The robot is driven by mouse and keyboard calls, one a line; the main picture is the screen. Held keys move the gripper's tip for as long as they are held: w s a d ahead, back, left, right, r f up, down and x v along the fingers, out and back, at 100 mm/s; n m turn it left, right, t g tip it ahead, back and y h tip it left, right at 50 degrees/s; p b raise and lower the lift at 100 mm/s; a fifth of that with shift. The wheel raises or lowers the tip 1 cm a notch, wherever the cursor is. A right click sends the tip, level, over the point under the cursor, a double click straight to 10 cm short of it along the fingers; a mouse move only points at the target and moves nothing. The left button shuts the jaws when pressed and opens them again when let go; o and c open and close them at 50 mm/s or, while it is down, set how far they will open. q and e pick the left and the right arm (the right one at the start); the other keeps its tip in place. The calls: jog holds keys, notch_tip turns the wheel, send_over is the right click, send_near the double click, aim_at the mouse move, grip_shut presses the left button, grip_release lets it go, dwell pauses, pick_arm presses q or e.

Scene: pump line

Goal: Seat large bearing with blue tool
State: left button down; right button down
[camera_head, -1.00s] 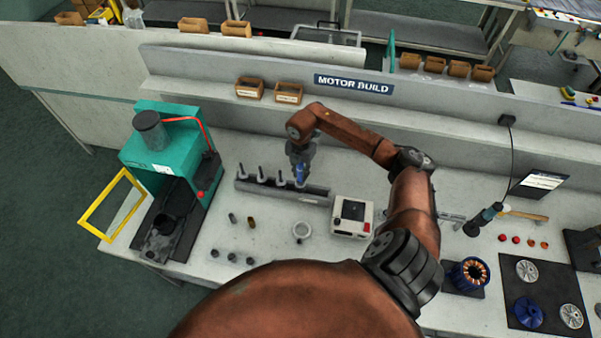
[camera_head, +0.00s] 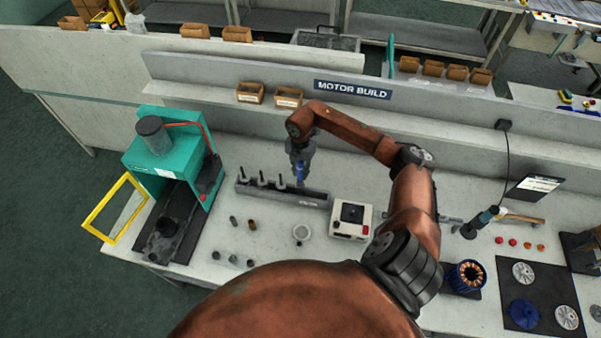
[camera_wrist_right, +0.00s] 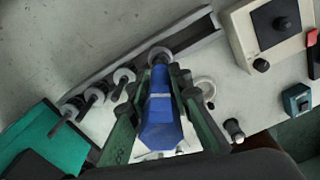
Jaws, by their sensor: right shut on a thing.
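My right gripper (camera_head: 299,160) reaches down over the right part of the grey tool rack (camera_head: 316,197). It is shut on the blue tool (camera_head: 299,173), which points downward. In the right wrist view the blue tool (camera_wrist_right: 161,118) lies between the two fingers, and a grey ring (camera_wrist_right: 160,55) shows at its far end, at the rack. I cannot tell whether the tool's end still touches the rack. A pale ring (camera_head: 301,232), which looks like the large bearing, lies flat on the bench in front of the rack. My left gripper is not in view.
Grey tools (camera_head: 261,181) stand in the rack left of the blue one. A teal press (camera_head: 165,160) with a yellow frame (camera_head: 117,205) stands at the left. A white box device (camera_head: 351,219) is right of the ring. Several small cylinders (camera_head: 233,258) stand near the front edge.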

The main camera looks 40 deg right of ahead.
aim_at(300, 164)
jog(key=shift+r+p, duration=1.45)
jog(key=shift+r, duration=1.1)
